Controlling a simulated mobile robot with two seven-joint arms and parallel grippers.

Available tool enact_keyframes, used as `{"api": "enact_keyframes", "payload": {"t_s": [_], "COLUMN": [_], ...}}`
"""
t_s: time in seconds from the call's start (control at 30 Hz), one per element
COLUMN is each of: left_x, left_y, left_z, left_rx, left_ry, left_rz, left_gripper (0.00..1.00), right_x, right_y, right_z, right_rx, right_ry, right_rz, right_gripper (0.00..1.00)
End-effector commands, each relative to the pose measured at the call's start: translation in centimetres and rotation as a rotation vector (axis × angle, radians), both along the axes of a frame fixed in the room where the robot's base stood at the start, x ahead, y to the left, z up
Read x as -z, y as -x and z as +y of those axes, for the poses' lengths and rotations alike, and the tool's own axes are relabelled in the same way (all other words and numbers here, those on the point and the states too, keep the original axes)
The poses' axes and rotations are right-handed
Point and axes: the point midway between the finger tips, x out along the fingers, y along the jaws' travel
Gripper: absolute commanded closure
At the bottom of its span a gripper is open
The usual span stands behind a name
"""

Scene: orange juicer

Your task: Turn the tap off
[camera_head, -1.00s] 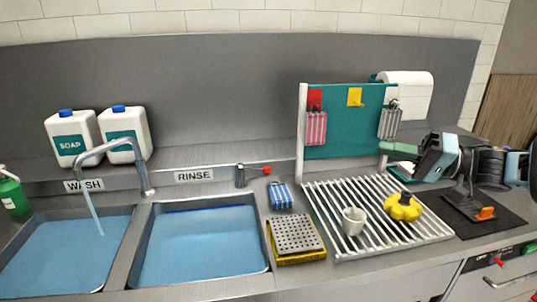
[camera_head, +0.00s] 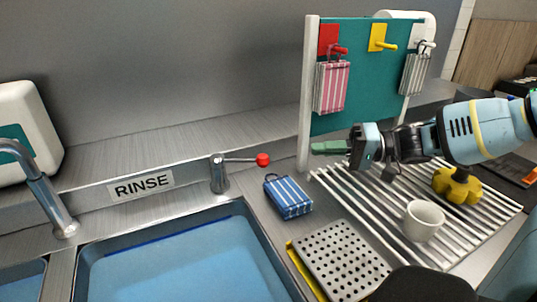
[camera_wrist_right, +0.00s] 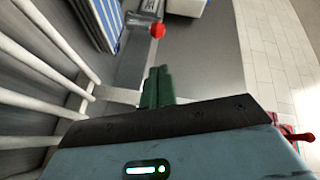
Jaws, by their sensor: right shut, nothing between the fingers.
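The tap's lever (camera_head: 240,159) has a red knob (camera_head: 262,160) and points right from its metal post (camera_head: 219,176) behind the rinse basin. The knob also shows in the right wrist view (camera_wrist_right: 157,30). The curved spout (camera_head: 42,190) stands at the left; its outlet and any water are out of view now. My right gripper (camera_head: 328,147) is shut and empty, its green fingers pointing left towards the knob, with a clear gap between. The fingers also show in the right wrist view (camera_wrist_right: 157,87), below the knob. My left gripper is not in view.
The hanging board's white post (camera_head: 308,95) stands close to my right fingers. A white cup (camera_head: 424,221) and yellow scrubber (camera_head: 457,185) are on the rack (camera_head: 370,215). The rinse basin (camera_head: 180,265) is in front.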

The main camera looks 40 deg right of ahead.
Motion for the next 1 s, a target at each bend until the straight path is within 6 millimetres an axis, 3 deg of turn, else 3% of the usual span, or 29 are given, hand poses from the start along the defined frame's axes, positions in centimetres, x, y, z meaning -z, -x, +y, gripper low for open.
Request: {"api": "enact_keyframes", "payload": {"t_s": [0.47,1.0], "left_x": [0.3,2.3], "left_y": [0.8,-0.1], "left_z": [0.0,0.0], "left_rx": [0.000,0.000], "left_ry": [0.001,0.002], "left_rz": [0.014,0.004], "left_gripper": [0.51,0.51], "right_x": [0.1,0.9], "right_y": [-0.5,-4.8], "right_z": [0.6,4.9], "right_rx": [-0.001,-0.001], "right_ry": [0.000,0.002], "right_rz": [0.001,0.003], "right_gripper": [1.00,1.00]}}
